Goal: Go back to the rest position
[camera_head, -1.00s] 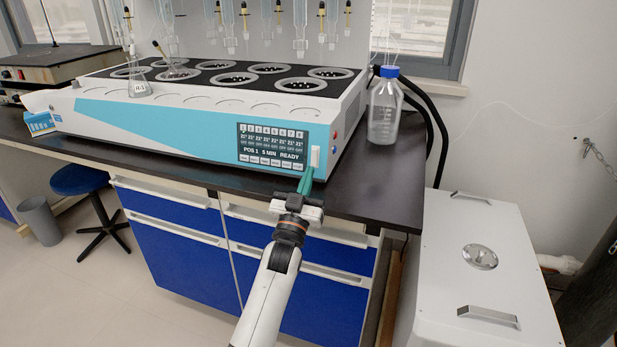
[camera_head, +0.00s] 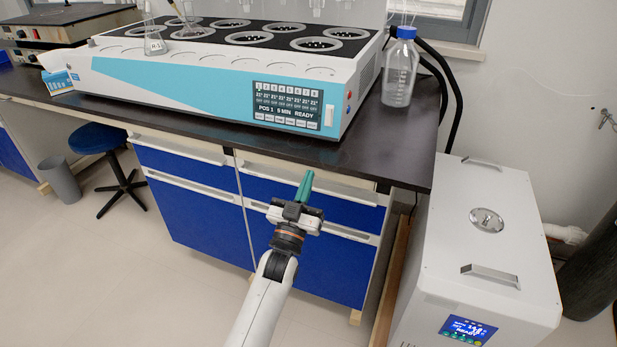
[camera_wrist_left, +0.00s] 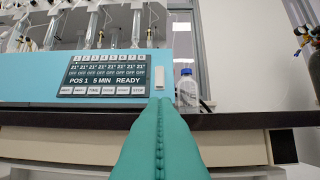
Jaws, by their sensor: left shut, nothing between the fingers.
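My left gripper (camera_head: 304,188) has green fingers pressed together, shut and empty. In the head view it is in front of the blue drawers, below the bench's front edge and apart from everything. In the left wrist view its fingers (camera_wrist_left: 160,140) point towards the distiller's front panel. The distiller (camera_head: 180,80) is a white and light-blue machine on the dark bench. Its screen (camera_head: 286,106) reads POS 1, 5 MIN, READY, and shows in the wrist view too (camera_wrist_left: 104,75). A white switch (camera_wrist_left: 159,78) is right of the screen. My right gripper is in neither view.
A clear bottle with a blue cap (camera_head: 400,70) stands at the bench's right end. A white chiller cabinet (camera_head: 460,235) with a lit display is at the right. A flask (camera_head: 155,42) is on the distiller's left. A blue stool (camera_head: 97,138) and grey bin (camera_head: 60,180) stand left. Open floor lies front left.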

